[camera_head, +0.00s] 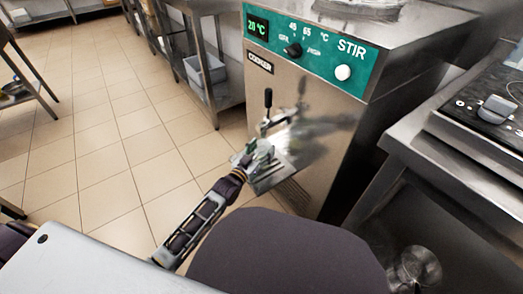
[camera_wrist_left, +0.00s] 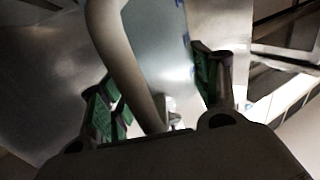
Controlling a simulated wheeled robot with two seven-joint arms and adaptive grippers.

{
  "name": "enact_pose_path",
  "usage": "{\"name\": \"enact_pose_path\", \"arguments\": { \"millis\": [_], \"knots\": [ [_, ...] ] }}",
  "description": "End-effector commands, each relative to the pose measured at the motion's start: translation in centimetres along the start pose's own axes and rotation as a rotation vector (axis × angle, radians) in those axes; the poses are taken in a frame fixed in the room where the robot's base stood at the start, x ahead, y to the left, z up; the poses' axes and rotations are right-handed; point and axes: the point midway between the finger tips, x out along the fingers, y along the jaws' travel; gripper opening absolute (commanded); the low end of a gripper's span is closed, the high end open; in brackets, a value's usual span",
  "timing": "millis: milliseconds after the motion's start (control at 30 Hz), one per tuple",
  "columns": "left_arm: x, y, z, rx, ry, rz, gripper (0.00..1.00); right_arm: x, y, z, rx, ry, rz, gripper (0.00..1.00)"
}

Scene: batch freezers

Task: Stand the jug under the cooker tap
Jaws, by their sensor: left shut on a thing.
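The cooker (camera_head: 310,110) is a steel cabinet with a green panel, and its tap (camera_head: 268,118) with a black lever sticks out of the front. Below the tap is a small metal shelf (camera_head: 272,178). My left gripper (camera_head: 258,155) is at this shelf, under the tap. In the left wrist view, the gripper (camera_wrist_left: 155,95) is shut on the jug, whose grey curved handle (camera_wrist_left: 124,65) runs between the green-padded fingers. The pale jug body (camera_wrist_left: 160,35) with blue marks is beyond the handle. In the head view the jug is too small and covered to tell whether it rests on the shelf.
A steel counter (camera_head: 440,165) with a dark-topped appliance (camera_head: 495,105) stands close on the right. A steel rack (camera_head: 213,60) with a grey bin (camera_head: 205,75) is left of the cooker. The tiled floor (camera_head: 110,140) at left is mostly clear.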

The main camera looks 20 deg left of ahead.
Motion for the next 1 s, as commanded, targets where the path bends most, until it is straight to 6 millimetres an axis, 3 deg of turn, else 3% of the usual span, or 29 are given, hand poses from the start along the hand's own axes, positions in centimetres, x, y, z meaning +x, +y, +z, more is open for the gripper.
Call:
{"name": "enact_pose_path", "arguments": {
  "millis": [100, 133, 267, 767, 1000],
  "knots": [
    [0.0, 0.0, 0.2, 0.0, 0.0, 0.0, 0.38, 0.0, 0.0, 0.1, 0.001, -0.001, 0.0, 0.4],
    [0.0, 0.0, 0.2, 0.0, 0.0, 0.0, 0.66, 0.0, 0.0, 0.1, 0.001, -0.001, 0.0, 0.4],
    [0.0, 0.0, 0.2, 0.0, 0.0, 0.0, 0.83, 0.0, -0.1, 0.1, 0.002, -0.001, 0.0, 0.4],
    [0.0, 0.0, -0.1, 0.0, 0.0, 0.0, 0.84, 0.0, -0.1, 0.0, 0.002, 0.0, 0.0, 0.4],
    [-1.3, 0.0, -0.1, 0.0, -0.002, -0.001, 0.84, -0.5, -0.1, -0.2, 0.0, -0.004, 0.006, 0.4]
  ]
}}
